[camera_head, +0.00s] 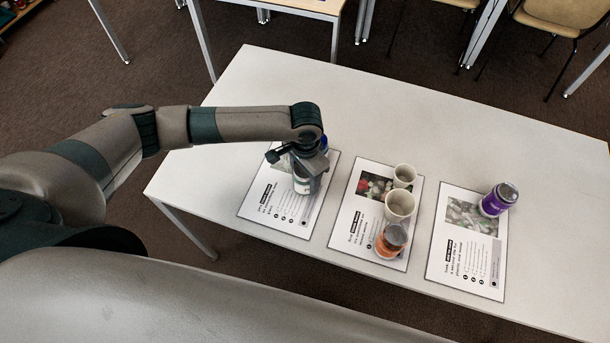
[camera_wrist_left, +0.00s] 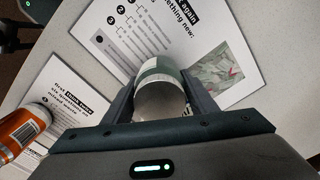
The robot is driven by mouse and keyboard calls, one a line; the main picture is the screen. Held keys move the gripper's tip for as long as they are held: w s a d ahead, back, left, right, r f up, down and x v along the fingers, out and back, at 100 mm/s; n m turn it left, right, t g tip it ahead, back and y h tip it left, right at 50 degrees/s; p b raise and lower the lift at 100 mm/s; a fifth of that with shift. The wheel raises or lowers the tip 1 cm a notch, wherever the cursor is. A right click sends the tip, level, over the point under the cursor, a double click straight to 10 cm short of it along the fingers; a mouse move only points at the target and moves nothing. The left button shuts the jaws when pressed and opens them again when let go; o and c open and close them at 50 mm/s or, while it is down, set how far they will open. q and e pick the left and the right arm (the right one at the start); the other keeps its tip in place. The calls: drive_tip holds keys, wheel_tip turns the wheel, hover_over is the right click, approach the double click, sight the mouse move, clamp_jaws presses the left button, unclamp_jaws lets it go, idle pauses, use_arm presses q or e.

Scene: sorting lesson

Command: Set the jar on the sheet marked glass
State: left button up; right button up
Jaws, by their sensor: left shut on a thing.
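My left gripper (camera_head: 304,176) is shut on a pale cylindrical jar (camera_head: 304,187) with a green-and-white label. In the left wrist view the jar (camera_wrist_left: 161,90) stands between the two fingers (camera_wrist_left: 162,103), its near end greyish. It is over the left printed sheet (camera_head: 262,211); I cannot tell whether it touches the paper. The sheet's picture and part of its text show in the left wrist view (camera_wrist_left: 125,42). A middle sheet (camera_head: 345,245) and a right sheet (camera_head: 450,279) lie beside it. I cannot read the word glass on any of them. My right gripper is not in view.
The middle sheet bears two pale cups (camera_head: 399,206) (camera_head: 404,175) and an orange container (camera_head: 389,241). A purple container (camera_head: 497,199) stands on the right sheet's upper right corner. The white table (camera_head: 420,120) is bare behind the sheets. Chairs (camera_head: 560,14) stand beyond.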

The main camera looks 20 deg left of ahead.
use_arm(q)
drive_tip(key=o, duration=1.2)
drive_tip(key=shift+c, duration=0.2)
drive_tip(key=shift+r, duration=0.1)
wheel_tip(320, 180, up, 10)
drive_tip(key=shift+r+b, duration=0.2)
drive_tip(key=shift+b, duration=1.05)
drive_tip(key=shift+r, duration=0.85)
